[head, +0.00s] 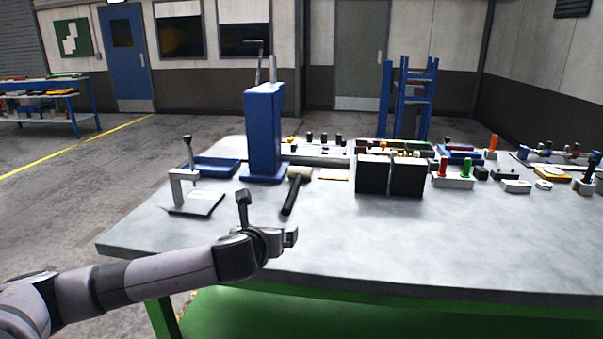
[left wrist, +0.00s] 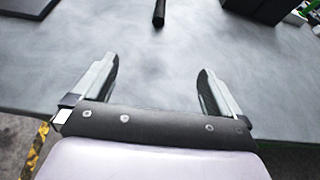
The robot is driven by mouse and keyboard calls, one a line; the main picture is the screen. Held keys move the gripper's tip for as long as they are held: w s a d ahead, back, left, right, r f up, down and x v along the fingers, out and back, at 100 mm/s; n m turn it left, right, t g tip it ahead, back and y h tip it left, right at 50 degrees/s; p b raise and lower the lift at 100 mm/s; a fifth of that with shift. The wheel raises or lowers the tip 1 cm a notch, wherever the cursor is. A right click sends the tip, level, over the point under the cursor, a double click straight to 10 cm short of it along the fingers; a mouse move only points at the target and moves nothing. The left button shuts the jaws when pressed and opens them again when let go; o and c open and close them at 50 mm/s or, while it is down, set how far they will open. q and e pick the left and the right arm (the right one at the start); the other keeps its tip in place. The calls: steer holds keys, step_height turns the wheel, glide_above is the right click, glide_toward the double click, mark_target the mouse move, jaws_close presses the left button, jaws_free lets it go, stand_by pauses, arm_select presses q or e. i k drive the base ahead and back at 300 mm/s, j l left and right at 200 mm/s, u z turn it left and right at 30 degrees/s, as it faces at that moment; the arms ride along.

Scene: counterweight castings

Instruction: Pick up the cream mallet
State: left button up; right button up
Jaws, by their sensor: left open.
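The cream mallet (head: 299,173) lies on the grey workbench (head: 400,245), its cream head toward the back and its dark handle toward the front edge. In the left wrist view only the end of its dark handle (left wrist: 159,13) shows, at the top middle; the head is out of that picture. My left gripper (head: 268,220) is open and empty over the front left of the bench, nearer the front edge than the handle end. In the left wrist view its two fingers (left wrist: 158,72) are spread wide, with bare bench between them. My right gripper is not in view.
A blue column (head: 263,132) stands just behind and left of the mallet. A clamp-like stand (head: 195,193) is at the left. Two dark blocks (head: 390,175) stand to the right, with several small parts beyond. The front middle of the bench is clear.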

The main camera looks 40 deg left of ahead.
mark_target(296, 173)
steer(key=i+j, duration=0.8)
steer(key=i, duration=0.15)
